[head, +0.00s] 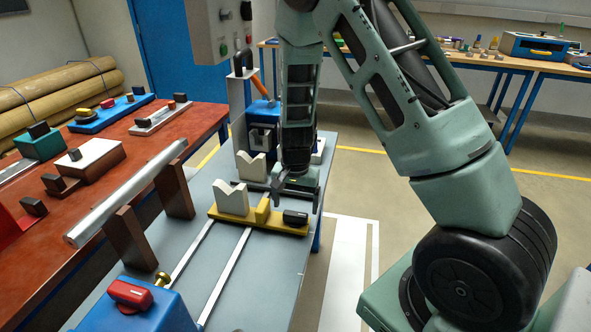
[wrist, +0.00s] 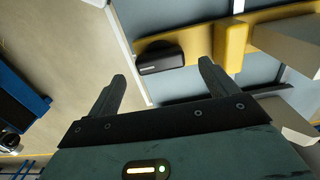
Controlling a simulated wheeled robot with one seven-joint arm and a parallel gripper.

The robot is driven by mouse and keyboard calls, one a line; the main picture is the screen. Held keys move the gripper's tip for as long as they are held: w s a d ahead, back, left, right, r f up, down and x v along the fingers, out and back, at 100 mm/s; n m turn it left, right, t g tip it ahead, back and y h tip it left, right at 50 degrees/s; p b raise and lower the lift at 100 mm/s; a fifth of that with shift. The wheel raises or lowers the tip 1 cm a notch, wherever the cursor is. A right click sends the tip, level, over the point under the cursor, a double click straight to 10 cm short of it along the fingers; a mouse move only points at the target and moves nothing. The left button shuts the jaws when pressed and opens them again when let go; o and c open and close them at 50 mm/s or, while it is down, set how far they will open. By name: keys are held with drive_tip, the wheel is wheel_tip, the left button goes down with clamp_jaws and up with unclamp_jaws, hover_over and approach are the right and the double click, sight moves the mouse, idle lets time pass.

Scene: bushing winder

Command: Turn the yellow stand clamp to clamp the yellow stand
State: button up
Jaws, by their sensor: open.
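The yellow stand (head: 262,215) lies across the rails of the grey bench and carries a white V-block (head: 231,198). The yellow stand clamp (head: 295,217) is a small black handle at the stand's right end. In the wrist view the black clamp (wrist: 160,57) shows ahead of and between my fingertips, with the yellow stand (wrist: 232,45) beside it. My gripper (head: 297,199) is open and empty, pointing down just above and behind the clamp. It appears apart from it; the exact gap cannot be told.
A second white V-block (head: 251,165) stands behind. A blue unit with a red handle (head: 130,293) is at the front. A silver bar (head: 125,195) rests on brown blocks at left. A red table (head: 150,140) holds several parts. Floor right of the bench is open.

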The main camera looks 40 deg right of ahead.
sight(294, 215)
wheel_tip(294, 215, up, 14)
idle(0.3)
drive_tip(key=shift+f, duration=0.1)
idle(0.3)
drive_tip(key=s+a+r+n+y, duration=0.1)
drive_tip(key=s+a+n, duration=0.3)
drive_tip(key=a, duration=0.4)
drive_tip(key=s+a+r+n, duration=0.2)
drive_tip(key=s+a+n, duration=0.15)
drive_tip(key=a, duration=0.35)
drive_tip(key=s+a+r+n, duration=0.1)
drive_tip(key=s+a+n, duration=0.3)
drive_tip(key=s, duration=0.4)
drive_tip(key=s+a+n, duration=0.5)
drive_tip(key=s+n, duration=0.2)
drive_tip(key=s, duration=0.1)
drive_tip(key=shift+s+a+r, duration=0.15)
drive_tip(key=shift+s+r, duration=0.25)
